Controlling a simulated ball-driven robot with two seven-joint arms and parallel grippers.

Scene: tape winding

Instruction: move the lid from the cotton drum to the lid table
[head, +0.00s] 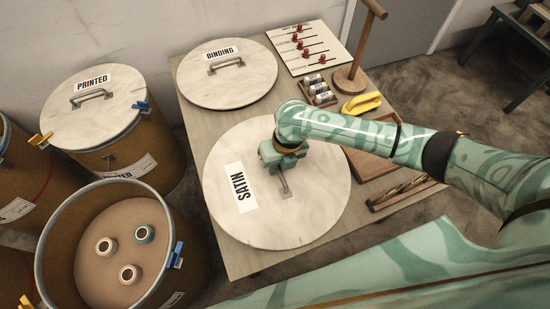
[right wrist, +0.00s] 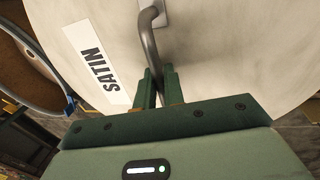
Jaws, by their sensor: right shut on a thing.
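My right gripper (head: 284,160) is shut on the handle (head: 285,188) of a round pale lid labelled SATIN (head: 310,222). In the right wrist view the fingers (right wrist: 158,88) close on the bent grey handle (right wrist: 150,40) of this lid (right wrist: 220,50). The lid is level over the near part of the wooden lid table (head: 245,262); whether it touches the top I cannot tell. A lid labelled BINDING (head: 245,85) lies at the table's far end. No lid or drum labelled cotton is readable. My left gripper is not in view.
An open drum (head: 178,275) with three spools stands left of the table. Behind it, a drum wears a PRINTED lid (head: 100,120). A wooden stand (head: 350,75), a yellow item (head: 362,103), small bottles (head: 318,88) and a pegged board (head: 308,48) occupy the table's right side.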

